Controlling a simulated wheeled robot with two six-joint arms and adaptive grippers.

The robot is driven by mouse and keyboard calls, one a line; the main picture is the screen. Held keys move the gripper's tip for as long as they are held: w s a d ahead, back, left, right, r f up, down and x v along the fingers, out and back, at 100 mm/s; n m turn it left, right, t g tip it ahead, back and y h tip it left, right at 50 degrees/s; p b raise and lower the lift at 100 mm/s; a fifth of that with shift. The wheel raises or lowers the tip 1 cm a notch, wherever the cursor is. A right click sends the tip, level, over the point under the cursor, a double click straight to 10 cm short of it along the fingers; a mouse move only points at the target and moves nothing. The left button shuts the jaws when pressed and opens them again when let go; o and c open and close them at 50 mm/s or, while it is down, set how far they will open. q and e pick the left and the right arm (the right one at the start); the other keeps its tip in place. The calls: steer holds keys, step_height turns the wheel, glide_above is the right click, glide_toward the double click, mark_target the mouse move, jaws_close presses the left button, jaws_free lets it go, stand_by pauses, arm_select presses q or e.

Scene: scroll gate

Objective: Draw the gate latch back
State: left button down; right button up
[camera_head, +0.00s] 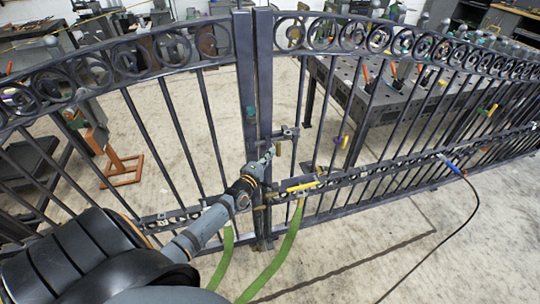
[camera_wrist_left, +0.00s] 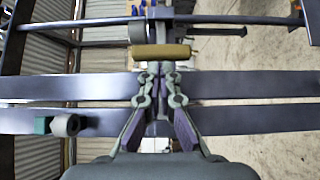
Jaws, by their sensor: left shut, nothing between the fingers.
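The dark metal gate (camera_head: 245,75) has two leaves with upright posts side by side at the middle. The latch (camera_head: 288,132) is a small metal fitting beside these posts, with a short brass-coloured handle (camera_head: 278,148) hanging at it. In the left wrist view the handle (camera_wrist_left: 162,51) lies crosswise just beyond my fingertips. My left gripper (camera_head: 268,157) reaches up to the latch from the lower left. Its fingers (camera_wrist_left: 160,75) are together and empty in the left wrist view. I cannot tell whether the fingertips touch the handle. My right gripper is not in view.
A yellow-handled item (camera_head: 303,186) lies along the gate's lower rail. Green straps (camera_head: 275,262) hang below the rail. A perforated metal table (camera_head: 375,98) stands behind the right leaf, and an orange stand (camera_head: 122,168) behind the left. Bare floor lies in front at right, crossed by a cable.

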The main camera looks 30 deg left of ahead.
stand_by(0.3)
arm_select(q)
steer(key=w+d+b, duration=0.1)
steer(key=w+d, duration=0.3)
steer(key=w, duration=0.1)
steer(key=shift+d+r, duration=0.1)
